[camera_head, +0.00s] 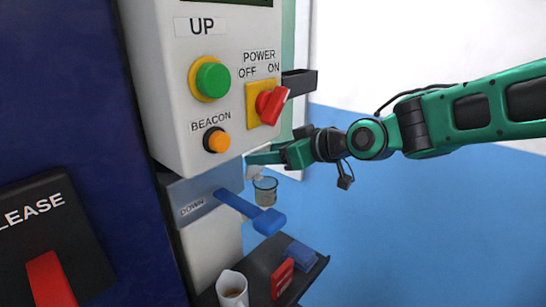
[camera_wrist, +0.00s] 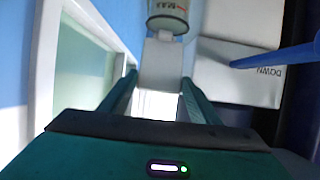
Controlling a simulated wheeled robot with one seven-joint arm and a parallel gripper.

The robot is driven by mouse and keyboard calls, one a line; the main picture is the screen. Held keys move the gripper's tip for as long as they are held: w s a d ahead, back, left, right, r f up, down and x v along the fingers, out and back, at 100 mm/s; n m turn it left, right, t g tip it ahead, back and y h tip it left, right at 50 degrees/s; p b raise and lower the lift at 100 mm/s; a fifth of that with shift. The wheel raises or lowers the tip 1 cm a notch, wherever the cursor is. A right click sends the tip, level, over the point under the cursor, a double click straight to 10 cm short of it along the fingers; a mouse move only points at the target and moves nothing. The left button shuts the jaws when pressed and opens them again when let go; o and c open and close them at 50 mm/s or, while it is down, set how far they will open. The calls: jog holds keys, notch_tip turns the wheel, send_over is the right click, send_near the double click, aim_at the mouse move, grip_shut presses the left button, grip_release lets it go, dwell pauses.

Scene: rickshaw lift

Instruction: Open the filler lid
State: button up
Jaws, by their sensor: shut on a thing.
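My gripper (camera_head: 262,158) reaches in from the right, below the control box. In the wrist view its two fingers (camera_wrist: 159,78) close on a pale grey flap, which looks like the filler lid (camera_wrist: 161,60). In the head view the lid (camera_head: 255,173) shows only as a small pale piece under the fingers. Beside the lid is a clear reservoir (camera_wrist: 168,14) with a MAX mark. It also shows in the head view as a small see-through cup (camera_head: 265,190) just below the gripper. I cannot tell the lid's exact angle.
The control box (camera_head: 160,90) has a green UP button, an orange BEACON button and a red POWER knob (camera_head: 271,105). A blue DOWN lever (camera_head: 250,212) juts out close below the reservoir. A dark shelf (camera_head: 308,279) holds a white mug (camera_head: 232,289) and small items.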

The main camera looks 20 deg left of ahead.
jog(key=shift+w+a+r, duration=0.3)
jog(key=shift+w+r, duration=0.05)
jog(key=shift+r, duration=0.15)
jog(key=o, duration=1.5)
jog(key=shift+s+f, duration=0.1)
jog(key=shift+s+f, duration=0.1)
